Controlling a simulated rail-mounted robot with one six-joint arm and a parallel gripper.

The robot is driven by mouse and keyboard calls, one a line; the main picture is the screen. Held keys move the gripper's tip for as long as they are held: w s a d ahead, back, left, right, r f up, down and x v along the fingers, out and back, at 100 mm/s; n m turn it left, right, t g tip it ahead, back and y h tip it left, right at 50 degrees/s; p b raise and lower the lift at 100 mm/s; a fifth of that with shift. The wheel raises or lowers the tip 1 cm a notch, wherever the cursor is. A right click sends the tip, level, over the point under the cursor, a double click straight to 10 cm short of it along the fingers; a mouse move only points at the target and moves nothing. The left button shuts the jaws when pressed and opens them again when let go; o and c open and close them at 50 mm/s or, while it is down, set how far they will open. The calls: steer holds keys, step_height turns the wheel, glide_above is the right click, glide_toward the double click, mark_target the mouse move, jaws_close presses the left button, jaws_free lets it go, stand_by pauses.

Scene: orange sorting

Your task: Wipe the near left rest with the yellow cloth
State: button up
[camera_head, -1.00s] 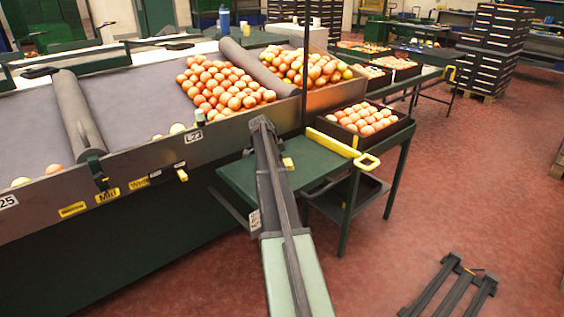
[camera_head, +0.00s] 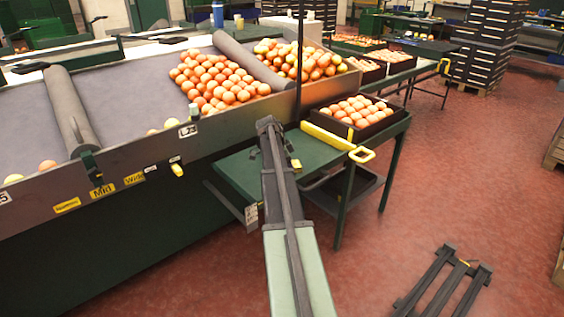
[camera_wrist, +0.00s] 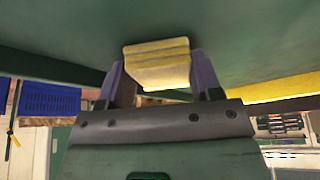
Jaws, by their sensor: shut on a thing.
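The yellow cloth (camera_wrist: 157,64) is a folded, pale yellow block in the wrist view. My gripper (camera_wrist: 158,82) is shut on it, with one dark finger on each side. A broad dark green surface fills the picture beyond the cloth; I cannot tell whether the cloth touches it. In the head view my arm reaches over the green table (camera_head: 228,172) beside the belt, and my fingers are not clear there. A small yellow patch shows just right of my arm, and I cannot tell what it is. I cannot single out the near left rest.
A crate of oranges (camera_head: 312,117) stands on the table's back part, with a yellow bar (camera_head: 328,136) along its near side. The sorting belt (camera_head: 130,95) is to the left. A dark frame (camera_head: 441,284) lies on the open red floor at right.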

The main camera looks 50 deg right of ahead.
steer(key=shift+s, duration=0.1)
step_height(320, 180, up, 6)
steer(key=p, duration=0.6)
steer(key=shift+f, duration=0.1)
step_height(320, 180, up, 3)
steer(key=p, duration=0.3)
